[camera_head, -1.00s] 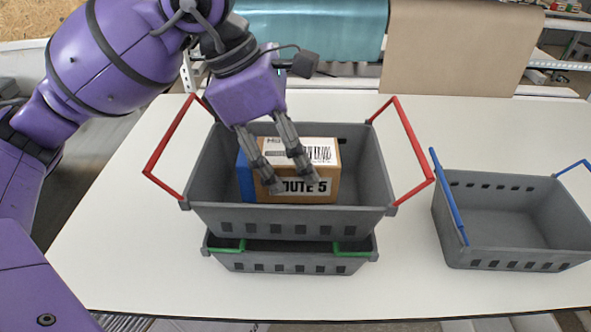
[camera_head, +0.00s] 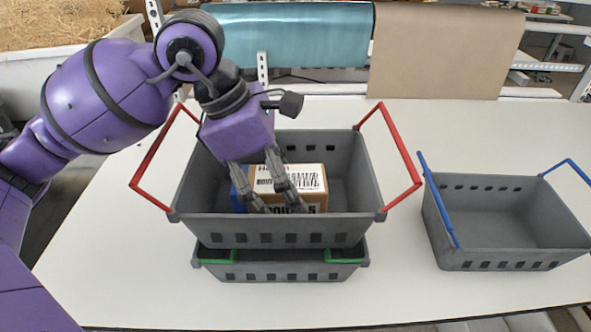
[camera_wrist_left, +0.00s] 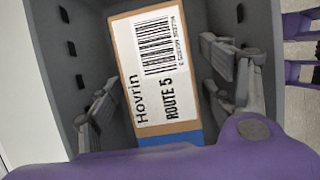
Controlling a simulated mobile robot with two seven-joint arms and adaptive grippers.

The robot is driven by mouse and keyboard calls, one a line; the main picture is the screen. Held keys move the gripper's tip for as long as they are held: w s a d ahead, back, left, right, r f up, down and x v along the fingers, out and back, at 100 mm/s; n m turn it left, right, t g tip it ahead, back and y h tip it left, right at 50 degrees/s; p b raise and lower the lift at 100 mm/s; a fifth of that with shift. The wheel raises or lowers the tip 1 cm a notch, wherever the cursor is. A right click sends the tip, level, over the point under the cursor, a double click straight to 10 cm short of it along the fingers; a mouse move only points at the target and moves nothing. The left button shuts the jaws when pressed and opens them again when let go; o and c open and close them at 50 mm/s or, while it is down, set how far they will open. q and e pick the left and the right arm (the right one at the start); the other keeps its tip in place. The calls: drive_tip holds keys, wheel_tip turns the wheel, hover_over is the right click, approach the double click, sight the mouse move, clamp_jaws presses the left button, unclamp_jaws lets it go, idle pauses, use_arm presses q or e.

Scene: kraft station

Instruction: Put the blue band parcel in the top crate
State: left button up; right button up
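The blue band parcel (camera_head: 311,178) is a brown box with a white barcode label, "ROUTE 5" text and a blue band at its left end. It is inside the top crate (camera_head: 225,228), a grey crate with raised red handles; the front wall hides its lower part. In the left wrist view, the parcel (camera_wrist_left: 158,70) lies between the two fingers. Whether its underside touches the crate floor is hidden. My right gripper is not in view.
The top crate is stacked on a grey crate with green handles (camera_head: 280,271). Another grey crate with blue handles (camera_head: 500,257) stands empty to the right. White table (camera_head: 420,300) is clear around them. A teal roll and brown paper (camera_head: 445,50) hang behind.

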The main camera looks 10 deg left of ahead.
use_arm(q)
drive_tip(key=shift+r, duration=0.3)
drive_tip(key=v, duration=1.1)
drive_tip(key=shift+r, duration=0.35)
drive_tip(key=shift+s+a, duration=0.1)
drive_tip(key=shift+a, duration=0.05)
